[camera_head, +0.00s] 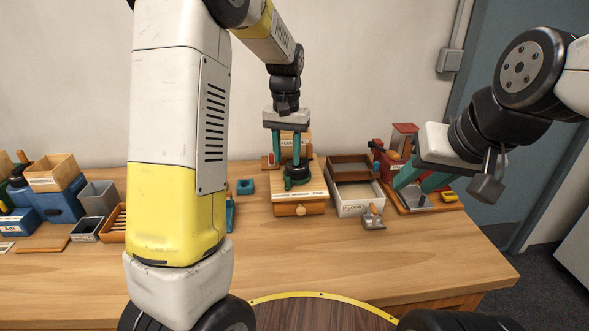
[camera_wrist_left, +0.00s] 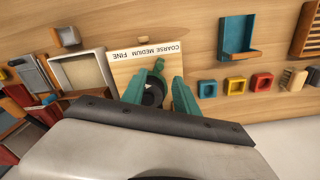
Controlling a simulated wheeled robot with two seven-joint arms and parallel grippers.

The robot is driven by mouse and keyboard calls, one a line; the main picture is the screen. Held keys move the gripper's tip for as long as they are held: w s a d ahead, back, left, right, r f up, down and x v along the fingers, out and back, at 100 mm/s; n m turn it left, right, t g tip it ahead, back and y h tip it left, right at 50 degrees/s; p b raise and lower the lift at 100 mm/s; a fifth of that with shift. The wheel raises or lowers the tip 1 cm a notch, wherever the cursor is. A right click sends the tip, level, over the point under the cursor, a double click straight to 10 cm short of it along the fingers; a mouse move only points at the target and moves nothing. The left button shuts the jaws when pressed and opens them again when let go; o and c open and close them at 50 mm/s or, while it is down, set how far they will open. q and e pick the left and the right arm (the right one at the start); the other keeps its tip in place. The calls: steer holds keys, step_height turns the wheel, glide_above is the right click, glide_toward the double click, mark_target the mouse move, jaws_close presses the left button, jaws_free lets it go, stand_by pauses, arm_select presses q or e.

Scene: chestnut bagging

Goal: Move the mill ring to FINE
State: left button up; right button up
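The mill (camera_head: 312,188) is a light wooden box with a drawer on the table. Its top front edge reads COARSE, MEDIUM, FINE from left to right in the head view. The dark green mill ring (camera_head: 297,181) sits around a black hub on top. Its small tab (camera_wrist_left: 159,65) points toward the COARSE end, between COARSE and MEDIUM. My left gripper (camera_head: 290,163) points down over the mill. Its teal fingers (camera_wrist_left: 159,88) are apart on either side of the hub; contact with the ring is unclear. My right gripper (camera_head: 421,183) is open and empty at the right.
A FLOUR tray (camera_head: 356,208) stands right of the mill, with a small metal scoop (camera_head: 373,219) before it. A red machine (camera_head: 403,137) stands near my right gripper. Bins and a blue box (camera_head: 58,204) are at the left. The table front is clear.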

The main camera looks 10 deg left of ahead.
mark_target(289, 181)
arm_select(q)
step_height(289, 181, down, 7)
steer(key=shift+f, duration=0.2)
stand_by(0.3)
jaws_close()
stand_by(1.3)
